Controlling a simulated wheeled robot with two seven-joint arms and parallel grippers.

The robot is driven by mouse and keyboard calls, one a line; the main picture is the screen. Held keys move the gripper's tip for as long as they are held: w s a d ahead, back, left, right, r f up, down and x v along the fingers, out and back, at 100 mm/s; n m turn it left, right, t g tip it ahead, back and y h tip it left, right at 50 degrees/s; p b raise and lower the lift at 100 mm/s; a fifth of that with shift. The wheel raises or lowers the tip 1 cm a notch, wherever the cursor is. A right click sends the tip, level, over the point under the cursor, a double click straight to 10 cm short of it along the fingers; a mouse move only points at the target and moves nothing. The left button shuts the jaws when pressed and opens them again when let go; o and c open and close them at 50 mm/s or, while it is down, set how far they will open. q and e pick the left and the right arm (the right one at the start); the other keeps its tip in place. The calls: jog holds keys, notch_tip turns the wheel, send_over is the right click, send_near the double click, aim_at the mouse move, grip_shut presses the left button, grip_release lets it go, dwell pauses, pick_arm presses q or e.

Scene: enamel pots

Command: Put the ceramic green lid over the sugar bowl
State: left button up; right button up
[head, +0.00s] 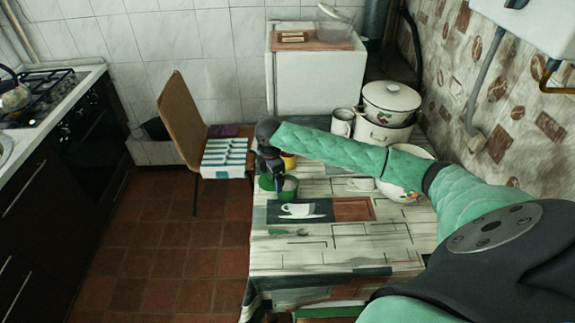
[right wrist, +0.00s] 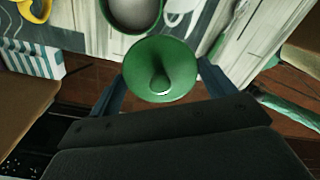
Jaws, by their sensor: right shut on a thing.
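The ceramic green lid (right wrist: 160,72) is between the fingers of my right gripper (right wrist: 160,84) in the right wrist view, with its knob towards the camera. In the head view the lid (head: 266,183) hangs under the right gripper (head: 270,168), at the left edge of the table. The sugar bowl (right wrist: 132,14) is green with a pale grey inside and is open at the top. In the head view the bowl (head: 289,185) stands just right of the lid. The lid overlaps the bowl's near rim in the wrist view; I cannot tell whether they touch. My left gripper is out of view.
A yellow cup (head: 289,161) stands behind the bowl, partly hidden by my arm. Enamel pots (head: 390,103) and a mug (head: 342,122) stand at the back. The table's front (head: 340,245) is clear. A chair (head: 183,115) is left.

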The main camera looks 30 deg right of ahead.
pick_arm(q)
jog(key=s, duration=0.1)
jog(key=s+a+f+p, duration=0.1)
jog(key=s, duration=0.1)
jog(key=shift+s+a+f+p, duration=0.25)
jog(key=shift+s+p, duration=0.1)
pick_arm(e)
jog(key=w+d+f+n, duration=0.1)
jog(key=w+d+n, duration=0.1)
jog(key=d+n, duration=0.5)
jog(key=shift+d, duration=0.4)
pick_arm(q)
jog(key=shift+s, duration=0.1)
pick_arm(e)
jog(key=shift+f, duration=2.95)
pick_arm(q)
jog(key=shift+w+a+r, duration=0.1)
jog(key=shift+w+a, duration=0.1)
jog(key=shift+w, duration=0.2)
